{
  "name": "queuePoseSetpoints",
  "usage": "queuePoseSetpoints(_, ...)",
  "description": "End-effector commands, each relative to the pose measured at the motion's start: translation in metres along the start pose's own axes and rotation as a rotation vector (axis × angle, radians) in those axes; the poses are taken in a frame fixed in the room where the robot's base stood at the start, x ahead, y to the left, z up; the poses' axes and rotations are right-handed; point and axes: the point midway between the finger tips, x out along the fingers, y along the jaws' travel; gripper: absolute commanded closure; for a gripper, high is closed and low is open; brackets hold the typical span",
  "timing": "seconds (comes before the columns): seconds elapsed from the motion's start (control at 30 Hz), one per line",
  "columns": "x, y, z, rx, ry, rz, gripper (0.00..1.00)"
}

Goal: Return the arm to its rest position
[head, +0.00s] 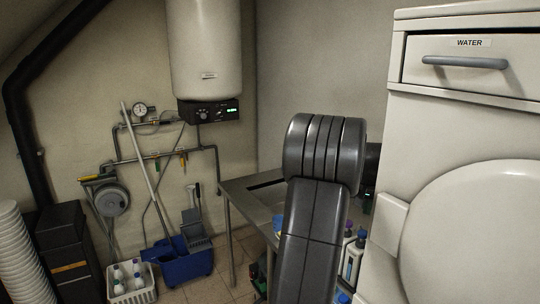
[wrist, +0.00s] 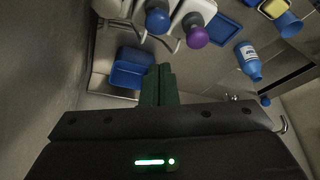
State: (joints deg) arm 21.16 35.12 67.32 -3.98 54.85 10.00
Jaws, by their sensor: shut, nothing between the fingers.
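My gripper (wrist: 159,72) shows in the wrist view, its two dark green fingers together with nothing between them. The fingers point toward a shelf or counter with bottles and blue containers. In the head view, my dark grey arm rises in the middle, bent over at the top, in front of a metal table (head: 238,189). My gripper itself is hidden in the head view.
A white cabinet with a drawer labelled WATER (head: 469,66) stands close on the right. A blue mop bucket (head: 187,265) and a white basket (head: 132,288) of bottles stand on the floor at left. Bottles with blue (wrist: 157,20) and purple (wrist: 197,38) caps are near my fingers in the wrist view.

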Motion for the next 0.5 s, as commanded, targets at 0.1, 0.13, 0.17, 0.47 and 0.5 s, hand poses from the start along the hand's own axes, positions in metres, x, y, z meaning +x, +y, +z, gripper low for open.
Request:
queuePoseSetpoints(0.1, 0.019, 0.000, 0.009, 0.000, -0.005, 0.001, 1.00)
queuePoseSetpoints(0.13, 0.024, 0.000, 0.011, 0.000, -0.005, 0.001, 1.00)
queuePoseSetpoints(0.17, 0.029, 0.000, 0.013, 0.000, -0.004, 0.000, 1.00)
queuePoseSetpoints(0.47, 0.057, 0.000, 0.024, 0.000, -0.001, 0.000, 1.00)
queuePoseSetpoints(0.5, 0.058, 0.000, 0.025, 0.000, -0.001, 0.000, 1.00)
